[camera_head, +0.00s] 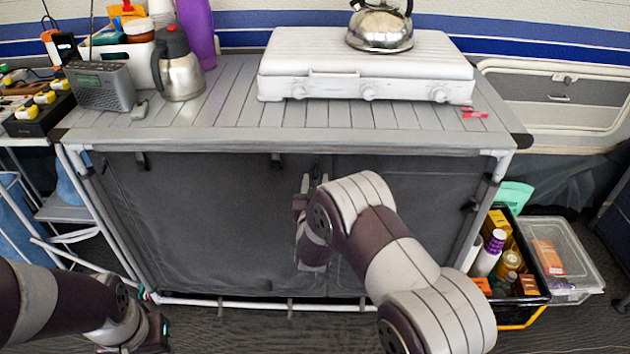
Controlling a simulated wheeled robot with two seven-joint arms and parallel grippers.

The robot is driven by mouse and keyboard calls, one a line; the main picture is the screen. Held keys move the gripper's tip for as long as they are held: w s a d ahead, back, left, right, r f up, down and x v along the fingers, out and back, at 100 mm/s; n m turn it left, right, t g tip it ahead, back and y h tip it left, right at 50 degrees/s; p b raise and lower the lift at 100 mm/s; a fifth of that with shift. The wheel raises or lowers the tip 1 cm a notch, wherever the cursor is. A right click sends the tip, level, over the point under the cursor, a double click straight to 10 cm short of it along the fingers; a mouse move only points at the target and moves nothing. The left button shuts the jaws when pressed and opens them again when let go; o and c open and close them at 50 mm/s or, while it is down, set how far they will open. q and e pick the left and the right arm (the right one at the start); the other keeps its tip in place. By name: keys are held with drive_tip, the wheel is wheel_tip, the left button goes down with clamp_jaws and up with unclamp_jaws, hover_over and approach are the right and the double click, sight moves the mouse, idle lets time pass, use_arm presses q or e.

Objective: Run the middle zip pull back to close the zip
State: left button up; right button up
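The kitchen stand has a dark grey fabric front (220,215) hanging under its slatted top. A vertical seam, apparently the middle zip line (332,165), shows right of centre near the top edge. Its lower part is hidden behind my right arm. I cannot make out the zip pull; my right gripper may cover it. My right gripper (311,183) is at the fabric front, just left of the seam, with its fingertips upward. I cannot tell whether it is open, shut or touching the fabric. My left gripper (152,338) is low at the bottom left, away from the fabric.
On the top (225,105) stand a white stove (365,70) with a kettle (380,27), a steel jug (180,68) and a grey radio (100,87). A black crate of bottles (515,300) and a clear box (568,262) stand on the floor at right. White frame poles edge the front.

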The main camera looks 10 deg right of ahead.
sight(316, 174)
drive_tip(key=shift+x, duration=1.4)
clamp_jaws()
use_arm(q)
drive_tip(key=shift+f, duration=0.25)
drive_tip(key=shift+f, duration=0.1)
use_arm(e)
drive_tip(key=shift+s, duration=0.1)
